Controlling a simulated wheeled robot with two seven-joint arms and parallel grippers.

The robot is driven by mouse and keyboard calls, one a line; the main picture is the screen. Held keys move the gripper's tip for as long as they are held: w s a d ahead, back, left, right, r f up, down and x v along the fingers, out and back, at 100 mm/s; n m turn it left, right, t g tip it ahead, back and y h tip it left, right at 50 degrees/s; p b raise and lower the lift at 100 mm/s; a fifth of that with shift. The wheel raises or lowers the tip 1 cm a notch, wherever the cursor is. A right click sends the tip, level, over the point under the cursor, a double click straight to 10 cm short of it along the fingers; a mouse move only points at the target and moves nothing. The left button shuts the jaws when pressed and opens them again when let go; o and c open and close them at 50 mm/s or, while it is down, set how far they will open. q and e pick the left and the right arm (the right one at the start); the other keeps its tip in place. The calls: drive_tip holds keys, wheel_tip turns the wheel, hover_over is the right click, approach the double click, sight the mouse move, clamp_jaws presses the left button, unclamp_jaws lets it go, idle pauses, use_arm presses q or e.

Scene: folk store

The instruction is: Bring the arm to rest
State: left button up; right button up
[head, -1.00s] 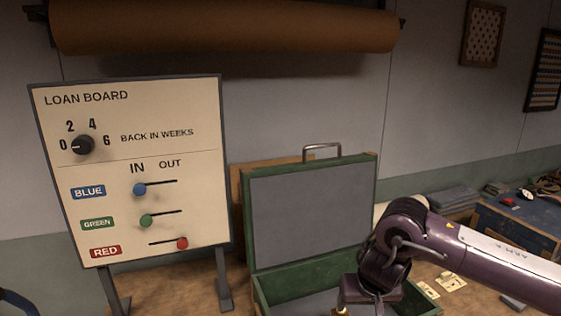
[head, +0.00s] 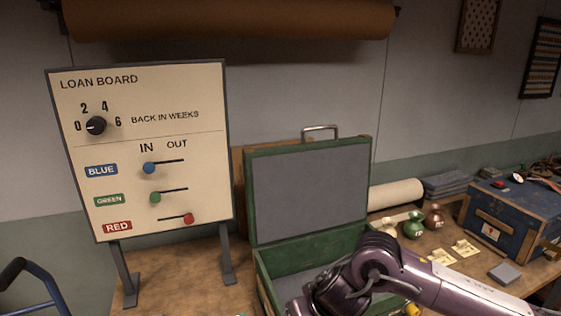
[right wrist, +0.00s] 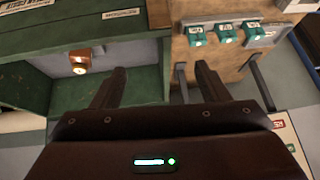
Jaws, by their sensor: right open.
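My right arm reaches in from the right in the head view, in front of the open green case (head: 258,262). Its gripper is hidden below the picture there. In the right wrist view my right gripper (right wrist: 160,82) is open with nothing between its fingers. The left finger is in front of the green shelf or case wall (right wrist: 130,90), and the right one is in front of a wooden panel (right wrist: 220,65). I cannot tell whether either finger touches anything. My left gripper is not in view.
The loan board (head: 140,150) stands at the left, its blue and green sliders at IN and red at OUT. Small jugs (head: 413,225), paper tags (head: 465,248) and a blue chest (head: 510,228) are on the bench at the right. A blue handle (head: 30,285) shows at lower left.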

drive_tip(key=s+a+r+n+t+y, duration=0.2)
drive_tip(key=s+a+n+y, duration=0.3)
drive_tip(key=a, duration=0.7)
drive_tip(key=s+d+f+m+g+h, duration=0.1)
drive_tip(key=s+d+f+m+h, duration=0.15)
drive_tip(key=s+d, duration=0.5)
drive_tip(key=s+d+f+m+g+h, duration=0.2)
drive_tip(key=s+d+f+h, duration=0.15)
drive_tip(key=d, duration=0.65)
drive_tip(key=s+d+f+m+g+h, duration=0.1)
drive_tip(key=s+d+f+m+h, duration=0.2)
drive_tip(key=s+d, duration=0.45)
wheel_tip(320, 180, down, 33)
drive_tip(key=w+d+g+y+b, duration=0.1)
drive_tip(key=w+b, duration=0.1)
drive_tip(key=b, duration=0.3)
use_arm(q)
wheel_tip(320, 180, down, 10)
drive_tip(key=s+b, duration=0.1)
drive_tip(key=b, duration=0.4)
use_arm(e)
drive_tip(key=s+d+f, duration=0.2)
drive_tip(key=s+f, duration=0.8)
drive_tip(key=f, duration=0.3)
drive_tip(key=s+d+f+g, duration=0.1)
drive_tip(key=s+f, duration=1)
drive_tip(key=f, duration=0.2)
drive_tip(key=shift+s+d+f+n, duration=0.15)
drive_tip(key=shift+d+n, duration=0.2)
drive_tip(key=shift+d, duration=0.05)
